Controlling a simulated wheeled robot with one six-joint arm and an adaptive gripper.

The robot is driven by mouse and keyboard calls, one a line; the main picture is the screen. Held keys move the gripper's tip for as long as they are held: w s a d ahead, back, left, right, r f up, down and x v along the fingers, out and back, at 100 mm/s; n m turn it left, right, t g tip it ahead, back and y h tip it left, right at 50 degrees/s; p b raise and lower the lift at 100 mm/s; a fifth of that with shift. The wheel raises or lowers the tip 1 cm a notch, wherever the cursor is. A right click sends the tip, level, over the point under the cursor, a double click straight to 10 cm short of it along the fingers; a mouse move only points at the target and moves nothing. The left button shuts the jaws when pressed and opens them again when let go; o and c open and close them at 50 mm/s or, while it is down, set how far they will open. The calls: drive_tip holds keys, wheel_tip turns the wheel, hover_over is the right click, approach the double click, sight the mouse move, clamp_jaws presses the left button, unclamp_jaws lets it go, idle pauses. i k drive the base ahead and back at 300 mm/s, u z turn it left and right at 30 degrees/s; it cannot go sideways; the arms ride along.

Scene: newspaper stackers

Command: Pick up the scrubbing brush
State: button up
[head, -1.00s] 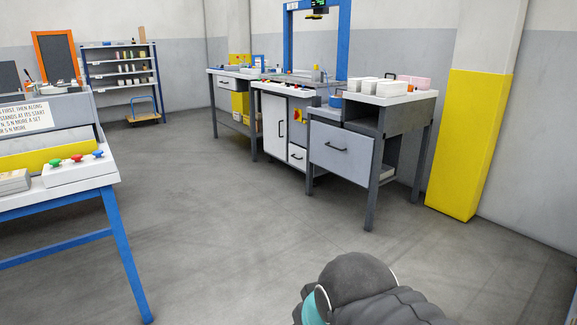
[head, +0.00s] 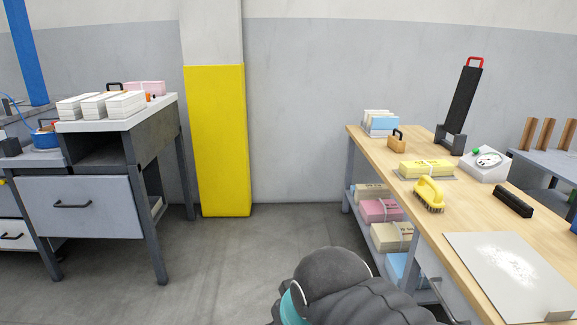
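The scrubbing brush (head: 430,193) has a yellow handle and dark bristles. It lies on the wooden workbench (head: 459,221) at the right, near the bench's left edge, bristles down. Part of my own arm shows at the bottom middle of the head view. My gripper is not in view, so its state does not show.
Near the brush are a yellow block on a grey plate (head: 426,167), a black bar (head: 513,201), and a white-dusted grey sheet (head: 507,272). A tall black stand (head: 463,105) rises behind. A grey workstation (head: 77,203) stands left. Floor (head: 225,250) between is clear.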

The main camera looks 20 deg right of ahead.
sight(432, 193)
drive_tip(key=z, duration=0.85)
drive_tip(key=i, duration=0.95)
drive_tip(key=z, duration=0.55)
